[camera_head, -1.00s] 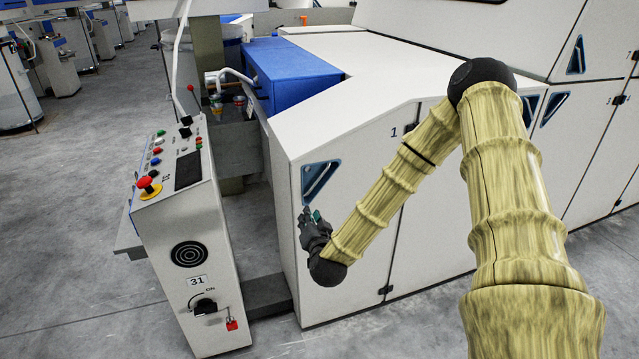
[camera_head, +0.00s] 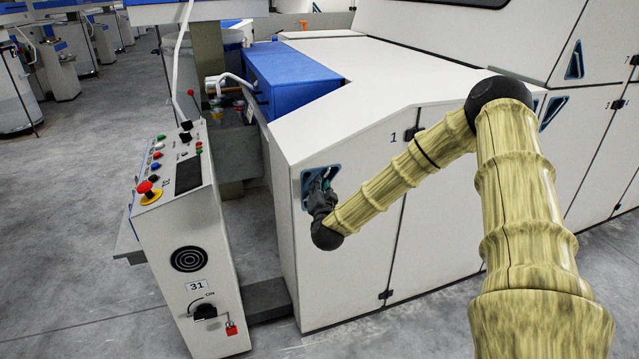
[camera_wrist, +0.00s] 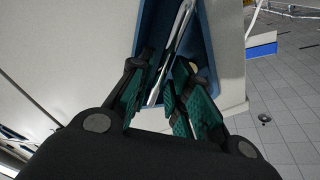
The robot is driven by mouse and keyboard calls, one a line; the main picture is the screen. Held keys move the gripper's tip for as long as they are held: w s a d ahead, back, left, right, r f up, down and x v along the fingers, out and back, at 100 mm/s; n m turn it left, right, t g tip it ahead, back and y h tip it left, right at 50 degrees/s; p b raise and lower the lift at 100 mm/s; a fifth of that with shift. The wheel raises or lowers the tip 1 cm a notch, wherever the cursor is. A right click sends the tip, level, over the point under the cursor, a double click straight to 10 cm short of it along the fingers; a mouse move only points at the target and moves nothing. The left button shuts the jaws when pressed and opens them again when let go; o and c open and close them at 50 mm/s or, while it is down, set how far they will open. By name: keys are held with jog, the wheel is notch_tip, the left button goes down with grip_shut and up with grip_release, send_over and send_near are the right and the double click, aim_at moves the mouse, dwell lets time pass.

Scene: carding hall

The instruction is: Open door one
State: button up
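Door one (camera_head: 350,265) is the white panel marked "1" at the near end of the machine. It is flush with the machine and looks closed. A blue triangular recess (camera_head: 307,184) sits near its upper left edge. My gripper (camera_head: 325,182) is at this recess and covers much of it. In the wrist view, the blue recess (camera_wrist: 205,45) holds a slanted metal handle bar (camera_wrist: 181,27). The green-padded fingers of my gripper (camera_wrist: 168,95) are apart, with the lower end of the bar between them. I cannot tell whether either pad touches the bar.
A control console (camera_head: 205,265) marked 31, with a red button, stands left of the door, with a narrow gap between. Black hinges (camera_head: 386,294) lie on the door's right edge. A blue box (camera_head: 290,78) sits behind. Grey floor (camera_head: 400,335) is open in front.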

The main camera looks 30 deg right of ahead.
jog(key=shift+x, duration=1)
grip_shut()
jog(key=shift+s+a, duration=0.1)
jog(key=shift+s, duration=0.05)
